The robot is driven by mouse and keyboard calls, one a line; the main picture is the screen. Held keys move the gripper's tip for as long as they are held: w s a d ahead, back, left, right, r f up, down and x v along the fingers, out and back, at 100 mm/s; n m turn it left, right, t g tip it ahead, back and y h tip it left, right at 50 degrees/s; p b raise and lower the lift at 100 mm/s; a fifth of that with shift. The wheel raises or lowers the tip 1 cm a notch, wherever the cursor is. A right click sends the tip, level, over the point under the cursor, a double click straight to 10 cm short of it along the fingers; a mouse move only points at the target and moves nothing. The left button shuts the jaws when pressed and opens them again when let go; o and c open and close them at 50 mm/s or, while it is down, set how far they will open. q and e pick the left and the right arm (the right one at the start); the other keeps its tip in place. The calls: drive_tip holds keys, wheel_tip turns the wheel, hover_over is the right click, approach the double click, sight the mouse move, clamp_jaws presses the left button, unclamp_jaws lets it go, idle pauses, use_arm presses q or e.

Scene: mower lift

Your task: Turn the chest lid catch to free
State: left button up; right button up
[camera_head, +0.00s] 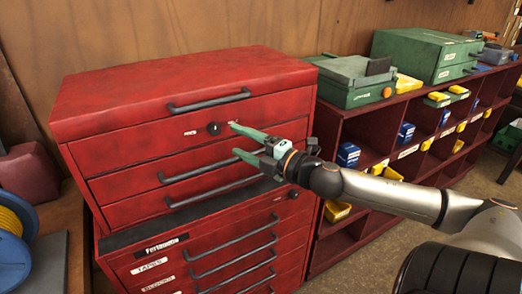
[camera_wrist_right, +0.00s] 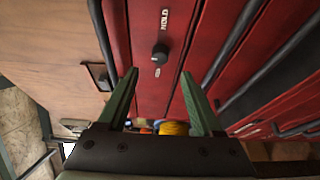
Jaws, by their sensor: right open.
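The red chest (camera_head: 180,135) stands against the wooden wall with its lid down. Its lid catch is a small black round knob (camera_head: 213,128) on the upper front panel, with a small white label on either side. In the right wrist view the knob (camera_wrist_right: 160,52) is clear, with a label reading HOLD (camera_wrist_right: 165,20) above it and a smaller label below that I cannot read. I cannot tell which way the knob points. My right gripper (camera_head: 234,138) has green fingers, open and empty, just right of the knob and apart from it. My left gripper is out of view.
Dark bar handles (camera_head: 209,100) stick out from the lid and drawers. A red shelf unit (camera_head: 335,125) with yellow and blue bins stands at the right, with green cases (camera_head: 425,52) on top. A blue spool (camera_head: 14,245) sits at the lower left.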

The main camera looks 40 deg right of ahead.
drive_tip(key=shift+s+d+p, duration=0.25)
drive_tip(key=shift+s+p, duration=0.1)
drive_tip(key=shift+s, duration=1)
drive_tip(key=shift+s+d+p, duration=0.2)
drive_tip(key=shift+s+p, duration=0.1)
drive_tip(key=shift+s, duration=1.05)
drive_tip(key=s+f+m+g+h, duration=0.1)
drive_tip(key=s+f+m+g, duration=0.2)
drive_tip(key=f, duration=0.6)
drive_tip(key=s+f+m+h, duration=0.1)
drive_tip(key=s+f+m, duration=0.1)
drive_tip(key=f+m, duration=0.45)
drive_tip(key=s+f+m+g+h, duration=0.1)
drive_tip(key=s+f+m+g, duration=0.15)
drive_tip(key=f, duration=0.75)
drive_tip(key=s+a+f+m+g+y, duration=0.1)
drive_tip(key=s+a+f+m, duration=0.2)
drive_tip(key=a+f, duration=0.3)
drive_tip(key=s+a+f+m+g+y, duration=0.1)
drive_tip(key=a+f, duration=0.5)
drive_tip(key=a, duration=0.8)
drive_tip(key=s+m+g, duration=0.1)
drive_tip(key=s+m, duration=0.1)
drive_tip(key=s, duration=0.1)
drive_tip(key=shift+s+f+y, duration=0.2)
drive_tip(key=shift+s+y, duration=0.05)
drive_tip(key=shift+y, duration=0.05)
